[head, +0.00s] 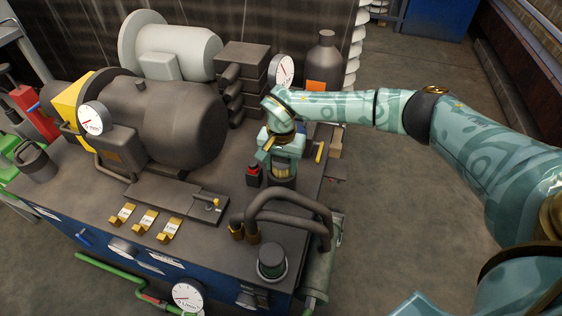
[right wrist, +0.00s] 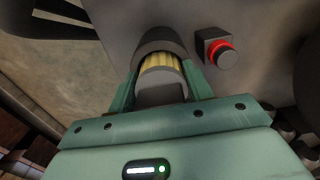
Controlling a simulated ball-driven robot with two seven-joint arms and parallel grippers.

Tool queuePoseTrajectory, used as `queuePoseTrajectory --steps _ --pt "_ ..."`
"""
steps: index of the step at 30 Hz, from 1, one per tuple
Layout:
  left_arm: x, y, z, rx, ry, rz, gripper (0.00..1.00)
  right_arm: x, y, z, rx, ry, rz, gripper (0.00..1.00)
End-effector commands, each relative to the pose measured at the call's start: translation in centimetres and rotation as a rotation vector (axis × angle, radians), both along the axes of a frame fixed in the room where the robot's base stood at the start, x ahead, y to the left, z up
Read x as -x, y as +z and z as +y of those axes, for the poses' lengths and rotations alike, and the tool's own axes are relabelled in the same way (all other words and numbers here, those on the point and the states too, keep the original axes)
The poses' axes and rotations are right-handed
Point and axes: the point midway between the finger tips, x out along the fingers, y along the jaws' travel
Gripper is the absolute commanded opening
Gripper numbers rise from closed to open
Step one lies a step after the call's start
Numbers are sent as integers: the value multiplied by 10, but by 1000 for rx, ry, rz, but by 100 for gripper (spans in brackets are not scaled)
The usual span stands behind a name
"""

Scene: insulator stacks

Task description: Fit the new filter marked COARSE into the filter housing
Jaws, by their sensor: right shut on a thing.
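In the right wrist view the filter (right wrist: 161,66) stands between the two teal fingers of the gripper (right wrist: 163,84). The filter is over the mouth of the dark round filter housing (right wrist: 158,40), lined up with it. Its far end appears to be inside the rim; how deep I cannot tell. The housing (head: 281,182) also shows below the gripper in the head view. No COARSE marking is readable. My left gripper is not in view.
A red-ringed button (head: 254,172) on a dark block stands close left of the housing. Thick dark hoses (head: 290,203) arch in front of it. A dark cylinder (head: 271,262) stands near the front corner. A gauge (head: 282,72) and a grey bottle (head: 321,62) stand behind.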

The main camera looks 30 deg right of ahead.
Motion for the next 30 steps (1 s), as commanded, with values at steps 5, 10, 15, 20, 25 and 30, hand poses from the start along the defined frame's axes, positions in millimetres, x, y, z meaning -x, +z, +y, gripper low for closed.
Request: queuePoseTrajectory --steps 5,10,15,20,25,30 --pt "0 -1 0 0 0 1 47 0 -2 0 -1 0 -1 73" --pt "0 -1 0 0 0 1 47 0 -2 0 -1 1 -1 76" --pt "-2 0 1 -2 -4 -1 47 0 -2 0 0 1 0 76" --pt "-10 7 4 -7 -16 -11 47 -1 15 0 0 1 -6 76" --pt "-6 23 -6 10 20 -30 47 -1 66 0 0 2 -11 76" --pt "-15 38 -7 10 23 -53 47 -1 113 0 0 1 -9 76"
